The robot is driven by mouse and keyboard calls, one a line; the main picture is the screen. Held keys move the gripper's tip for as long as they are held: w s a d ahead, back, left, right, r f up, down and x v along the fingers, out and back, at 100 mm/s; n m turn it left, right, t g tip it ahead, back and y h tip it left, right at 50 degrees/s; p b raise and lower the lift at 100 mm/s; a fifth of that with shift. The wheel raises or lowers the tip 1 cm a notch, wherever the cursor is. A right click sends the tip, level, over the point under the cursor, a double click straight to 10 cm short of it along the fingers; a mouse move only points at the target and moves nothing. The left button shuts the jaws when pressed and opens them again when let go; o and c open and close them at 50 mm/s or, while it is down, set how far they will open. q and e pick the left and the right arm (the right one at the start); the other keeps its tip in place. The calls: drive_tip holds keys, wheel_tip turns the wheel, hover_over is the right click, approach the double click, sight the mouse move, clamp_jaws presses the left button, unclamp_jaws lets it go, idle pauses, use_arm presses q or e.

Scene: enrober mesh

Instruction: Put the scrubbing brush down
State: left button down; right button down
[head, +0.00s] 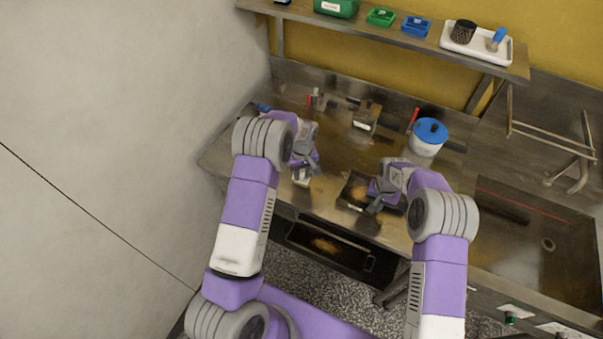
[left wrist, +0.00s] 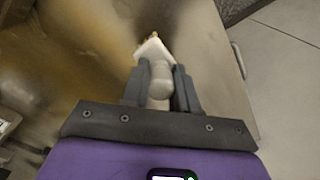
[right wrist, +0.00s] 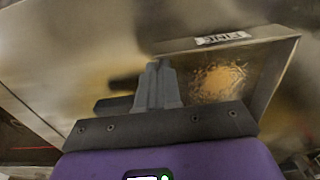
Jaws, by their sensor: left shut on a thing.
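The scrubbing brush (left wrist: 160,75) has a pale rounded handle and a whitish block-like head. My left gripper (head: 303,167) is shut on its handle, over the left part of the steel worktop. In the left wrist view the handle is between the fingers (left wrist: 160,88), with the head beyond their tips. Whether the head touches the worktop is unclear. My right gripper (head: 376,207) is at the dark framed mesh (head: 350,190), which has a brownish patch and a label reading FINE (right wrist: 223,38). The right fingers (right wrist: 158,85) look close together; anything between them is hidden.
A white tub with a blue lid (head: 428,137) stands behind my right gripper. A small metal holder (head: 366,115) is at the back. The sink (head: 540,235) is at the right. A shelf (head: 370,30) with bins and a white tray (head: 475,44) runs above.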

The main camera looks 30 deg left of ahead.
use_arm(q)
drive_tip(key=shift+f, duration=0.3)
drive_tip(key=shift+f, duration=0.15)
drive_tip(key=c, duration=0.9)
unclamp_jaws()
drive_tip(key=shift+o, duration=0.2)
wheel_tip(320, 180, up, 12)
drive_tip(key=shift+d, duration=0.15)
drive_tip(key=shift+w, duration=0.1)
